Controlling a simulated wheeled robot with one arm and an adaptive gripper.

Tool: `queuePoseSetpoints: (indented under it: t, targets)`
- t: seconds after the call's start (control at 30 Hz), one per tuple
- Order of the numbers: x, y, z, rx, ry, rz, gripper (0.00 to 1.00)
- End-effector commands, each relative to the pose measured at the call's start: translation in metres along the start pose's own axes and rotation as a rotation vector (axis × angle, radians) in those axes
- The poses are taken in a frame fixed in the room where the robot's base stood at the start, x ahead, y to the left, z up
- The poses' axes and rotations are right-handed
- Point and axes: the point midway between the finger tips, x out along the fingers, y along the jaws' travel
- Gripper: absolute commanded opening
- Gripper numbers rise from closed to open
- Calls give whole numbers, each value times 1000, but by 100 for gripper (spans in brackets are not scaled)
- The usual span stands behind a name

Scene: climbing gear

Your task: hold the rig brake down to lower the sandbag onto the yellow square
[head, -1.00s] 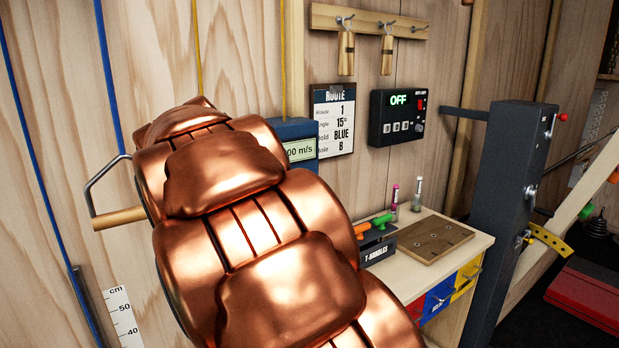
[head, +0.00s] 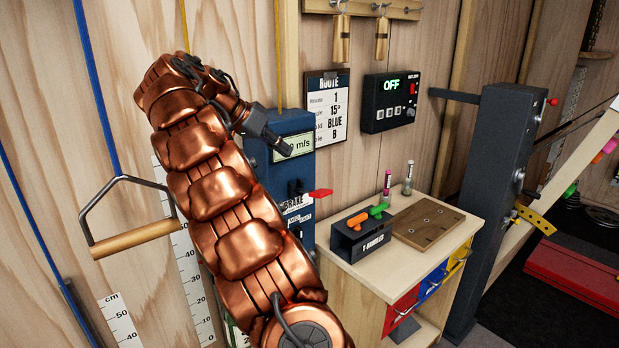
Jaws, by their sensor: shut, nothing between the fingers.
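The rig is a blue box (head: 308,165) on the wall with a small speed display (head: 293,147) reading "0 m/s" at its visible end. A red brake lever (head: 320,193) sticks out to the right beside the "BRAKE" label. My gripper (head: 287,150) is shut and empty, in front of the display and above the brake lever, apart from the lever. My copper arm covers the left part of the rig. The sandbag and the yellow square are not in view.
A wooden bar handle (head: 135,240) hangs on a blue rope at left. A bench (head: 385,265) at right carries a T-handles box (head: 361,236), a wooden board (head: 428,222) and two small tubes. A dark post (head: 497,180) stands farther right. Rulers line the wall at lower left.

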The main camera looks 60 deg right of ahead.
Motion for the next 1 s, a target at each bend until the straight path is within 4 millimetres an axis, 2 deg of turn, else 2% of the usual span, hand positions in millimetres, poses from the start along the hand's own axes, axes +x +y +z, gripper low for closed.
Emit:
queuePoseSetpoints:
  t: [0.17, 0.57, 1.0]
  targets:
    - [6, 0, -6, 27, 0, 11, 0]
    - [10, 2, -6, 29, -1, 13, 0]
    - [39, 1, -5, 29, 1, 10, 0]
